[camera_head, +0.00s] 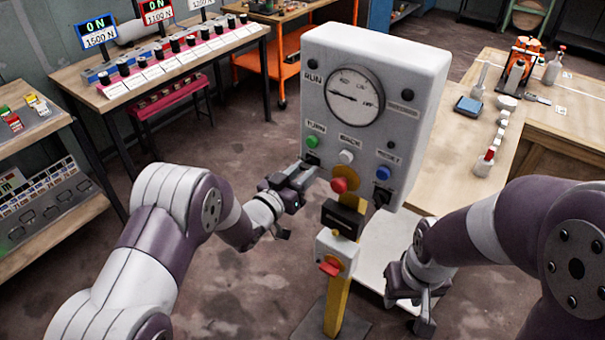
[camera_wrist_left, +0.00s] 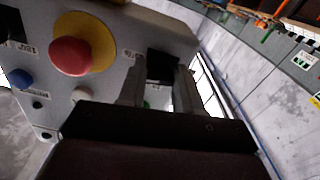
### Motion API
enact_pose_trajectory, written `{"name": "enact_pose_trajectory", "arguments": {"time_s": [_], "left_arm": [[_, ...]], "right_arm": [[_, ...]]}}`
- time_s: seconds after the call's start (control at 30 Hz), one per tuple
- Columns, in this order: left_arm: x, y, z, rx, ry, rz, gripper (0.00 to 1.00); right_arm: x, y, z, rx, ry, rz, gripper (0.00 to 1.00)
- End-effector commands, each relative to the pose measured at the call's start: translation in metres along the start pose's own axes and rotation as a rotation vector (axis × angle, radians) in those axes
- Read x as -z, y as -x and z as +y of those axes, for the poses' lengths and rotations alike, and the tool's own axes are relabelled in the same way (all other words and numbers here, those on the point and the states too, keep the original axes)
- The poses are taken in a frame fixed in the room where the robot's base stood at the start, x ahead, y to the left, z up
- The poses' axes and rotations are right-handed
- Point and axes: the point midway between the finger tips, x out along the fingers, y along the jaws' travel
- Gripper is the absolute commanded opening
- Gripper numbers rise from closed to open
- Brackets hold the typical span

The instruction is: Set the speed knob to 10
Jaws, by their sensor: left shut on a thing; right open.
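A grey control box (camera_head: 375,110) stands on a yellow post. A black knob (camera_head: 312,158) sits at its lower left, below the green button (camera_head: 312,141). My left gripper (camera_head: 308,176) is at this knob. In the left wrist view its two fingers (camera_wrist_left: 160,88) are shut on the black knob (camera_wrist_left: 161,66), one on each side. A second black knob (camera_head: 382,195) is at the lower right. My right gripper (camera_head: 424,312) is open and empty, low in front of the post's right side.
A red stop button (camera_head: 339,184) on yellow lies close to my left gripper, and shows in the left wrist view (camera_wrist_left: 70,56). A round gauge (camera_head: 354,95), a white button (camera_head: 346,157) and a blue button (camera_head: 383,173) are on the panel. A workbench (camera_head: 470,150) stands to the right.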

Motion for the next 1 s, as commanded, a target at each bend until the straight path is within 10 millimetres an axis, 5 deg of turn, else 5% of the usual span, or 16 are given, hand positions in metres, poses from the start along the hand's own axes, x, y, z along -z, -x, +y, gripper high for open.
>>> {"name": "enact_pose_trajectory", "arguments": {"time_s": [1.0], "left_arm": [[0.0024, 0.0002, 0.0038, 0.001, 0.964, -0.001, 0.04]], "right_arm": [[0.0005, 0.0041, 0.0, 0.0, 0.0, 0.0, 0.43]]}}
